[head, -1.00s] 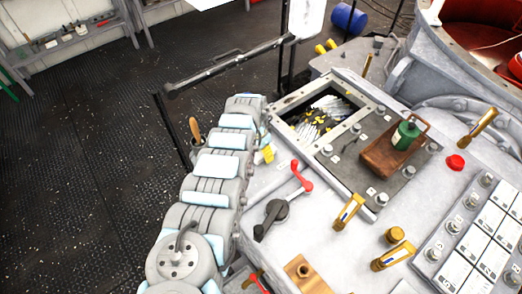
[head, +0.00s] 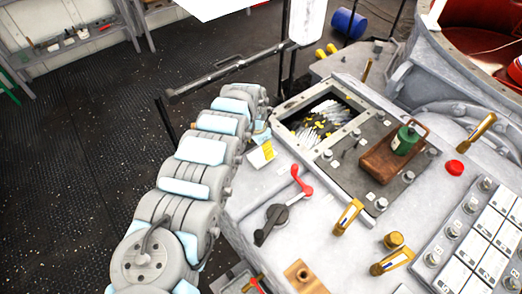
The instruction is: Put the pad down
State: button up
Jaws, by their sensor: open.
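A small yellow and white pad (head: 262,154) lies at the left side of the pale grey console (head: 285,228), close beside my arm and left of the red-handled lever. Nothing visibly grips it. My segmented arm rises from the bottom left toward the open hatch. My gripper's fingers cannot be made out; the arm's end is hidden behind its own links, close to the pad.
A red-handled lever (head: 302,182) stands right of the pad. The open hatch (head: 320,116) holds yellow and white bits. A green canister (head: 404,140) sits on a brown block (head: 388,162). Brass handles (head: 348,217) stick up from the console.

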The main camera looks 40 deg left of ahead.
aim_at(258, 156)
notch_tip(258, 156, up, 7)
jog(key=shift+s+a+b, duration=0.15)
jog(key=shift+s+b, duration=0.15)
jog(key=shift+s, duration=0.15)
jog(key=shift+f, duration=0.1)
dwell(0.6)
